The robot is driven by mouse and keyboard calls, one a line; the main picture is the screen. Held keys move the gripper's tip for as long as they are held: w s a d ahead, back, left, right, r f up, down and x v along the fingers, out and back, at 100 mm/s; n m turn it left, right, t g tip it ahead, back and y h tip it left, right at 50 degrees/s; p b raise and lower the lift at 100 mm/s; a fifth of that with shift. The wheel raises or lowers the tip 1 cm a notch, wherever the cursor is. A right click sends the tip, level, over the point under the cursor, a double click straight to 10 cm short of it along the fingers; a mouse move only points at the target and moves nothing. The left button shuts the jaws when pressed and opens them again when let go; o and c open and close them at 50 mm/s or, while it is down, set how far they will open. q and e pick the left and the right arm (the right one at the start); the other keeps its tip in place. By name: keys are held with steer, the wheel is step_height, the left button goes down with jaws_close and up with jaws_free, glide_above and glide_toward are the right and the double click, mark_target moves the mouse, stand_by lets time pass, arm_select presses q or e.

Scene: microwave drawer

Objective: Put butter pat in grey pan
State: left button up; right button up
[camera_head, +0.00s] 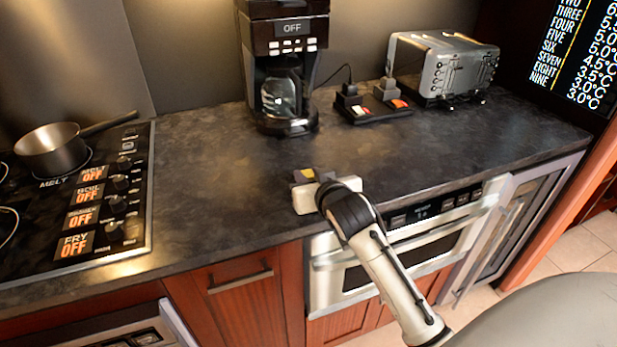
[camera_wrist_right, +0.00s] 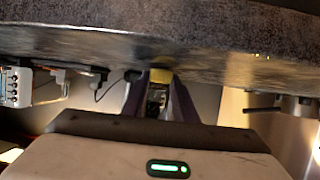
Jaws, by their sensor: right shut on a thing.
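The grey pan (camera_head: 50,150) sits at the left on the black stovetop, its dark handle pointing right and toward the back wall. The yellow butter pat (camera_head: 309,173) is at my right gripper (camera_head: 302,177), over the front part of the counter. In the right wrist view the butter pat (camera_wrist_right: 160,77) shows between the two fingers of my right gripper (camera_wrist_right: 160,85), which is shut on it. I cannot tell whether the pat touches the counter. My left gripper is not in view.
A coffee maker (camera_head: 285,75) stands at the back, a black block with switches (camera_head: 372,107) beside it, and a toaster (camera_head: 443,66) at the back right. The counter (camera_head: 215,170) between the stovetop (camera_head: 135,210) and my right gripper is clear.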

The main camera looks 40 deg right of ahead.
step_height(320, 180, up, 10)
steer(key=shift+f, duration=0.15)
stand_by(0.3)
